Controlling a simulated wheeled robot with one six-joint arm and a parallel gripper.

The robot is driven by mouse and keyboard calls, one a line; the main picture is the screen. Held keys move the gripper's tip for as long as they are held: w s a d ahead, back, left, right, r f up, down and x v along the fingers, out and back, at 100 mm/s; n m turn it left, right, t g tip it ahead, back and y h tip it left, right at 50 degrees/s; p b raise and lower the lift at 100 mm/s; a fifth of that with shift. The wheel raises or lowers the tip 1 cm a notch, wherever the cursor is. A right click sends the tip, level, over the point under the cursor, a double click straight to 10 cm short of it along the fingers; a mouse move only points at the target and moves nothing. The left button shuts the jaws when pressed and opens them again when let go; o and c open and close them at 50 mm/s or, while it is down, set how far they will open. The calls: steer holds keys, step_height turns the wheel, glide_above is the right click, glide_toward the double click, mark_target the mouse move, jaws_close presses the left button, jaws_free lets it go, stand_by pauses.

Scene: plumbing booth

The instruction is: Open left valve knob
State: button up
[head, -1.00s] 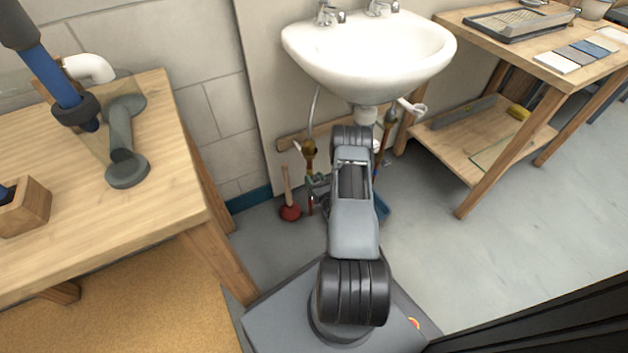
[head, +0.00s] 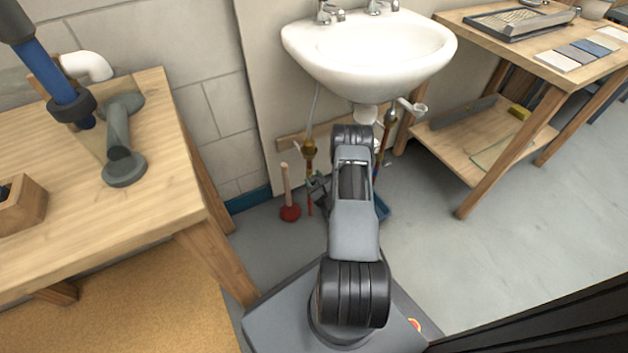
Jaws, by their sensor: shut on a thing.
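The left valve (head: 309,150) is a brass-coloured fitting under the left side of the sink, on a thin pipe against the back panel. My gripper (head: 316,184) is small in the head view, at the left of my arm's far end, just below the brass fitting. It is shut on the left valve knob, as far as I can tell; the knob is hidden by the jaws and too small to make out.
The white sink (head: 368,48) hangs above my arm, with its drain (head: 365,114) close by. A red plunger (head: 290,212) stands on the floor left of my gripper. Wooden workbenches stand left (head: 165,200) and right (head: 470,22). Floor at the right is open.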

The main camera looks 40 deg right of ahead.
stand_by(0.5)
steer(key=o, duration=0.9)
steer(key=s+p, duration=0.1)
steer(key=s, duration=0.3)
steer(key=s+a+p, duration=0.1)
steer(key=s, duration=0.4)
steer(key=s+a+p, duration=0.1)
steer(key=s+p, duration=0.1)
steer(key=s, duration=0.2)
steer(key=shift+s, duration=0.35)
